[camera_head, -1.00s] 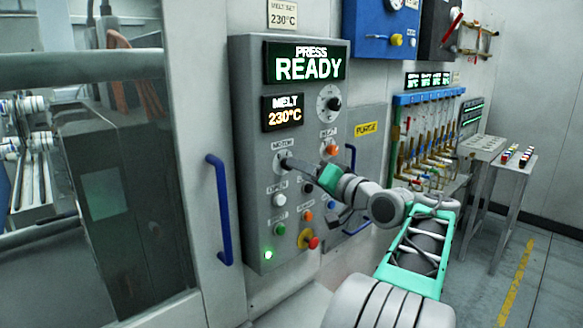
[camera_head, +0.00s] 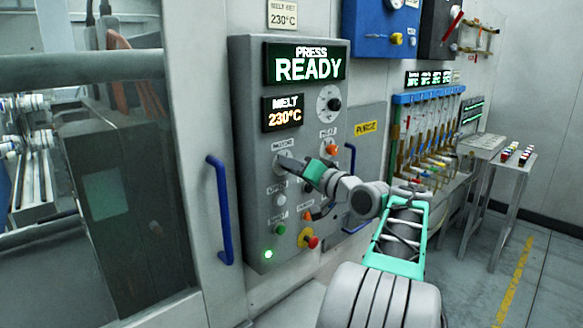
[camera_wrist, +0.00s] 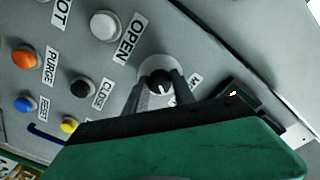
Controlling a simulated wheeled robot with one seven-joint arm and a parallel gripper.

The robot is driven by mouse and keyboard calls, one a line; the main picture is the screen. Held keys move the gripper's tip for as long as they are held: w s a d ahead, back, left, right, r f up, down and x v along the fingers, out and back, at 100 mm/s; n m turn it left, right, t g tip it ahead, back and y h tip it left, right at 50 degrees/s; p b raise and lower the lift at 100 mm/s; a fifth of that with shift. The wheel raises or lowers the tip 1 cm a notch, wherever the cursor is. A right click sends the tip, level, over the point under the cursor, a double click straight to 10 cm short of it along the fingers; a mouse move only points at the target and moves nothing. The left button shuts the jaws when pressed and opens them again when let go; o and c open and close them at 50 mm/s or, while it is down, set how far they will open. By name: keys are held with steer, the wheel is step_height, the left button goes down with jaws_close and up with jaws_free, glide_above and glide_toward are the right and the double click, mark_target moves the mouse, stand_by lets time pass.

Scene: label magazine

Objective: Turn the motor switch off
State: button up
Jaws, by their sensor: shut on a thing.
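The motor switch (camera_wrist: 160,84) is a dark knob with a white line on a round pale plate. In the head view, its round plate (camera_head: 281,161) is under the MOTOR label on the grey control panel (camera_head: 245,110). My gripper (camera_wrist: 161,95) is at the knob, its two dark fingers on either side of it and shut on it. In the head view my gripper (camera_head: 285,163) reaches the panel from the right and hides most of the knob.
Close below the switch are a white OPEN button (camera_wrist: 105,25) and a black CLOSE button (camera_wrist: 81,87). A red knob on yellow (camera_head: 309,239) sits low on the panel. A blue door handle (camera_head: 219,210) stands to the left. The display reads PRESS READY (camera_head: 307,65).

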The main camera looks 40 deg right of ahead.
jaws_close()
steer(key=shift+f+b, duration=0.15)
steer(key=shift+b, duration=0.25)
steer(key=shift+d+n+y+b, duration=0.1)
steer(key=shift+n+y+b, duration=0.3)
steer(key=shift+n+b, duration=6.85)
steer(key=o, duration=0.8)
jaws_free()
